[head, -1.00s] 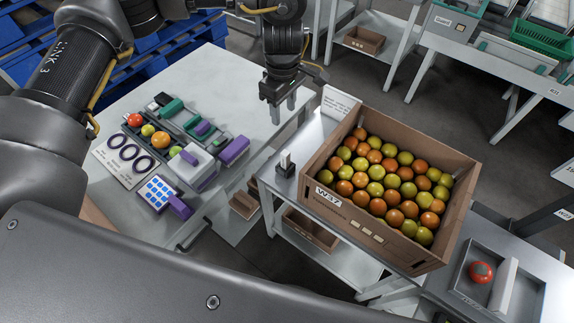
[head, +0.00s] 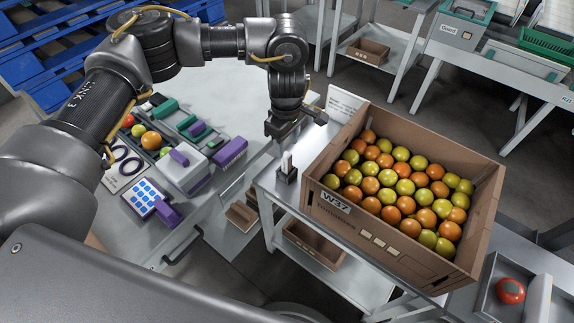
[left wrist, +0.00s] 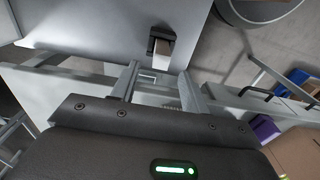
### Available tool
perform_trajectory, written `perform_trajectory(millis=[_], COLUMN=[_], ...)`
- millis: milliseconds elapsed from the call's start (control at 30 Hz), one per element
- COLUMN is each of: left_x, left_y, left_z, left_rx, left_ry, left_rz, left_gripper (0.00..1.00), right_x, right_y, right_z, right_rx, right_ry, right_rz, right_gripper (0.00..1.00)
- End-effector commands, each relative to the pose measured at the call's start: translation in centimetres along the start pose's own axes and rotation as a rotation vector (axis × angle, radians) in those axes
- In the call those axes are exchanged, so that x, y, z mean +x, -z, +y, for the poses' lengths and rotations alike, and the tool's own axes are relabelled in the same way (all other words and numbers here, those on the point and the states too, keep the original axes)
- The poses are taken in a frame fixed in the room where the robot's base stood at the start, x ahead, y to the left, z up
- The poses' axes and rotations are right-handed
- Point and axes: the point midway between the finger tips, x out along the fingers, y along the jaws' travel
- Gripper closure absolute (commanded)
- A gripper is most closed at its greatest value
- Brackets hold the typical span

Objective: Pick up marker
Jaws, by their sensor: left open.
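A pale marker (head: 287,160) stands upright in a small dark holder (head: 286,176) on the grey metal table, left of the tomato box. In the left wrist view the holder (left wrist: 152,46) and a pale piece, seemingly the marker (left wrist: 162,49), show just beyond the fingers. My left gripper (head: 292,132) is above and slightly behind the marker, its fingers apart and empty. In the left wrist view the open fingers (left wrist: 161,84) have only table between them. My right gripper is not in view.
A cardboard box (head: 381,236) labelled W37, full of orange and yellow-green tomatoes, stands close to the right of the holder. A white sign (head: 345,104) stands behind. The left table (head: 235,105) carries tools and tomatoes.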

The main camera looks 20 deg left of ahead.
Motion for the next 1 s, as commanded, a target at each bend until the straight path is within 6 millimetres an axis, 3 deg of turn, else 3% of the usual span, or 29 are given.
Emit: perform_trajectory(millis=[267,600,867,1000], left_x=[1.1,5.4,5.8,5.7], left_y=[0.0,-0.1,-0.1,-0.1], left_z=[-0.1,-0.1,-0.1,-0.1], left_rx=[-0.002,0.000,0.000,0.000], left_ry=[0.001,0.002,0.000,0.001], left_rz=[-0.001,-0.001,0.000,0.000], left_gripper=[0.55,0.55,0.55,0.70], right_x=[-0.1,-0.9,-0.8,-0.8], right_y=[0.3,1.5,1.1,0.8], right_z=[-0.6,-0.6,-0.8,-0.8], right_rx=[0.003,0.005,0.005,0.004], right_ry=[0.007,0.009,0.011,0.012], right_rz=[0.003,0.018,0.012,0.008], right_gripper=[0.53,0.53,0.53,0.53])
